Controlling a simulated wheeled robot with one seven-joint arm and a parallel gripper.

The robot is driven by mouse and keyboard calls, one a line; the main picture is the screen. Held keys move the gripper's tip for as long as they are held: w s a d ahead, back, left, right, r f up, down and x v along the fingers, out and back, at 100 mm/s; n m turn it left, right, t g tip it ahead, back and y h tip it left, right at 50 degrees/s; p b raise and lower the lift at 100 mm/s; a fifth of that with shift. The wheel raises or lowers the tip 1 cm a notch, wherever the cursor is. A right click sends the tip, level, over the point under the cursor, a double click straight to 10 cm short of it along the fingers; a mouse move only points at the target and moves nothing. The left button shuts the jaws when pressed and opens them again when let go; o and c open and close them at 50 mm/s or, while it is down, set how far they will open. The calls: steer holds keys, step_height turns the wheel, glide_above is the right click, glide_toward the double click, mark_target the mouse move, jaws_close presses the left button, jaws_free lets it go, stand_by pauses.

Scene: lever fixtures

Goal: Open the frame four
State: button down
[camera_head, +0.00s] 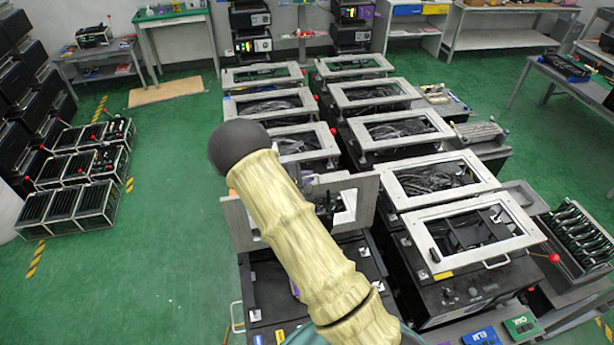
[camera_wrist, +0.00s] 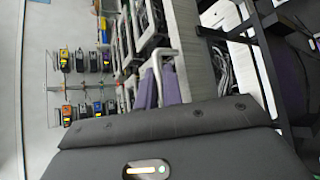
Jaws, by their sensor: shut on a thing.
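In the head view, the nearest metal frame of the left row (camera_head: 365,200) stands tilted up, away from the flat pose of the other frames. My pale arm covers its middle. I see no number on it, so I cannot confirm that it is frame four. In the wrist view, my gripper (camera_wrist: 159,78) shows two purple-padded fingers close around a pale bar-like handle (camera_wrist: 157,53). The exact contact is small and partly hidden. My gripper's tips are hidden behind the arm in the head view.
Other fixtures with flat frames stand behind in the left row (camera_head: 305,129) and along the right row (camera_head: 402,212). A red-knobbed lever (camera_head: 554,258) sticks out at the right. Black racks (camera_head: 62,200) stand on the left. Green floor (camera_head: 165,240) is open between.

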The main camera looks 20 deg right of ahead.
steer(key=c, duration=1.6)
jaws_free()
steer(key=shift+f, duration=0.1)
steer(key=shift+o, duration=0.2)
steer(key=shift+a+f, duration=0.1)
steer(key=shift+s+a+r+b, duration=0.2)
steer(key=shift+s+a+b, duration=0.15)
steer(key=shift+a, duration=0.05)
steer(key=b+v, duration=0.4)
steer(key=v, duration=1.2)
steer(key=shift+r+b, duration=0.35)
steer(key=shift+r, duration=0.1)
steer(key=shift+w, duration=0.15)
